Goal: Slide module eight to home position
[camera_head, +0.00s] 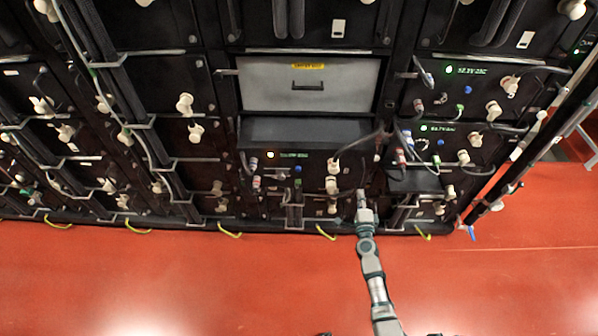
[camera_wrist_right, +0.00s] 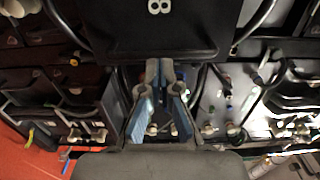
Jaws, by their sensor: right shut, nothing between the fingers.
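In the right wrist view, a black module face marked with a white 8 (camera_wrist_right: 158,30) fills the top middle. My right gripper (camera_wrist_right: 165,75) is below it with its two blue-grey fingers closed together and nothing between them. I cannot tell whether the fingertips touch the module. In the head view, my right gripper (camera_head: 361,193) points up at the lower middle of the rack. A black module (camera_head: 305,131) with its top showing stands out from the rack, up and left of the gripper. Its number is not readable there. My left gripper is not in view.
A grey panel with a yellow label (camera_head: 309,97) is above the protruding module. Modules with green displays (camera_head: 466,70), cables and pale connectors crowd the right side. More cabled modules (camera_head: 200,141) fill the left. The red floor (camera_head: 180,275) in front is clear.

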